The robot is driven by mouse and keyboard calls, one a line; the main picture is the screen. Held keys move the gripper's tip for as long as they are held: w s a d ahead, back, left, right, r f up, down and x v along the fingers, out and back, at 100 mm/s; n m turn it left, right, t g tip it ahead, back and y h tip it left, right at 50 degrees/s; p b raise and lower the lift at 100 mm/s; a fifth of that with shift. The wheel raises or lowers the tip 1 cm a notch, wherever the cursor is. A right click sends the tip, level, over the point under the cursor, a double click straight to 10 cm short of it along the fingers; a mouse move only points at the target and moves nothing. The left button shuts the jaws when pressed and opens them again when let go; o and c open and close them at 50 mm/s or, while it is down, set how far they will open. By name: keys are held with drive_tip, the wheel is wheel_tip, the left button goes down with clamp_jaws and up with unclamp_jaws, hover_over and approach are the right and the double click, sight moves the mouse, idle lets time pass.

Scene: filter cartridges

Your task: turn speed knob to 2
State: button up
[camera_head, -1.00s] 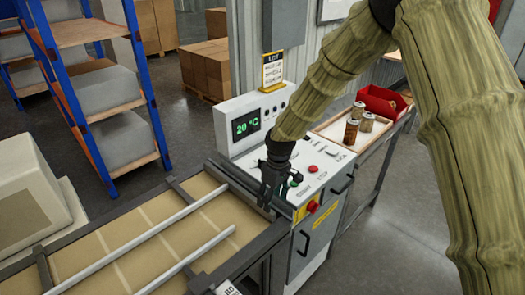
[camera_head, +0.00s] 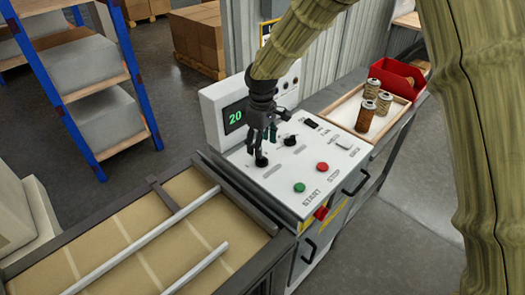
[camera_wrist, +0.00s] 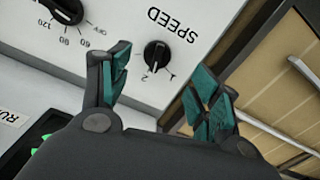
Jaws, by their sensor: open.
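The speed knob (camera_wrist: 157,54) is a small black dial under the word SPEED, with the marks 2 and 1 beside it in the wrist view. Where its pointer is set is too small to tell. In the head view the knob (camera_head: 261,161) sits on the white panel's conveyor side, just below my gripper (camera_head: 262,146). In the wrist view my gripper (camera_wrist: 163,62) is open, with its teal-padded fingers apart on either side of the knob in the picture. I see no contact with the knob.
A second black knob (camera_head: 290,141) stands close by on the panel (camera_head: 245,160). The green START button (camera_head: 299,187) and red STOP button (camera_head: 322,167) are nearer. The conveyor (camera_head: 150,235) lies left. A tray (camera_head: 345,112) with cartridges is right.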

sight(262, 162)
drive_tip(key=shift+s+f+p, duration=0.4)
drive_tip(key=shift+s+f, duration=0.3)
drive_tip(key=shift+s, duration=0.15)
drive_tip(key=w+f, duration=0.2)
drive_tip(key=f, duration=0.1)
drive_tip(key=w+f, duration=0.1)
drive_tip(key=f, duration=0.1)
drive_tip(key=shift+w+f+p, duration=0.2)
drive_tip(key=shift+w+p, duration=0.05)
drive_tip(key=shift+p, duration=0.1)
drive_tip(key=shift+s+r, duration=0.3)
drive_tip(key=shift+s, duration=0.2)
drive_tip(key=shift+s+r, duration=0.25)
drive_tip(key=shift+s, duration=0.25)
drive_tip(key=shift+s+r, duration=0.15)
drive_tip(key=shift+c, duration=1.3)
drive_tip(key=shift+w+f, duration=0.55)
drive_tip(key=shift+w, duration=0.05)
drive_tip(key=c, duration=0.7)
drive_tip(key=shift+s+r, duration=0.15)
drive_tip(key=shift+s, duration=0.15)
clamp_jaws()
drive_tip(key=shift+f, duration=0.2)
